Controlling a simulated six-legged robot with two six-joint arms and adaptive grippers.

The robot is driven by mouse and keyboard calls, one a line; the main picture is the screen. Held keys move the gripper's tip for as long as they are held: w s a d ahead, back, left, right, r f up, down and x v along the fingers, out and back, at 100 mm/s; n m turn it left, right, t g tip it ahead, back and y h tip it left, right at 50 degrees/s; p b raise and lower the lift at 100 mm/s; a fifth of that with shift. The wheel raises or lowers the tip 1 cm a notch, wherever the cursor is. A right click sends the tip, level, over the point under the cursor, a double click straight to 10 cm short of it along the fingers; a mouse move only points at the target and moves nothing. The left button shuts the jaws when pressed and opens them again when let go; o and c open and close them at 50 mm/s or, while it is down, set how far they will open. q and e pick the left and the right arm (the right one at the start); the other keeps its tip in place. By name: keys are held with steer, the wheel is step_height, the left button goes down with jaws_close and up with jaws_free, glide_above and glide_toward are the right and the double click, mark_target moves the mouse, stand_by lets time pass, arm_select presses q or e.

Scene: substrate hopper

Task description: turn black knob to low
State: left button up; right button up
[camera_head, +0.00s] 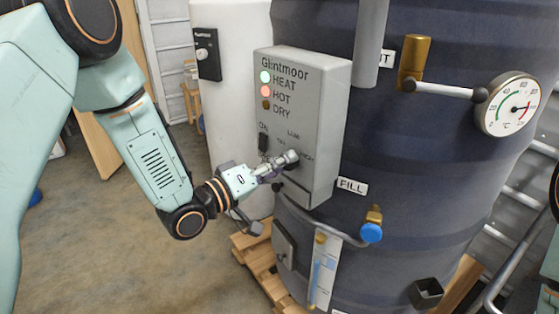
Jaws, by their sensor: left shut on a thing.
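The black knob (291,164) is on the lower part of the grey Glintmoor control box (330,120), mostly hidden behind my fingers. Which way the knob points cannot be told. My left gripper (284,161) reaches in from the left and is shut on the knob. Above the knob, the HEAT light is green, the HOT light is red and the DRY light is dark. A black switch (263,142) marked ON sits left of the knob. My right gripper is not in view.
The box is on a big dark blue tank (420,190). A dial gauge (508,105), a brass valve with a blue cap (372,228) and a FILL label (352,186) are to the right. A pale cylinder (235,80) stands behind left. Open floor (90,240) lies left.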

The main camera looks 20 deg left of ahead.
arm_select(q)
steer(key=shift+r, duration=0.1)
stand_by(0.3)
steer(key=o, duration=1.2)
steer(key=shift+s, duration=0.1)
steer(key=shift+v, duration=5.85)
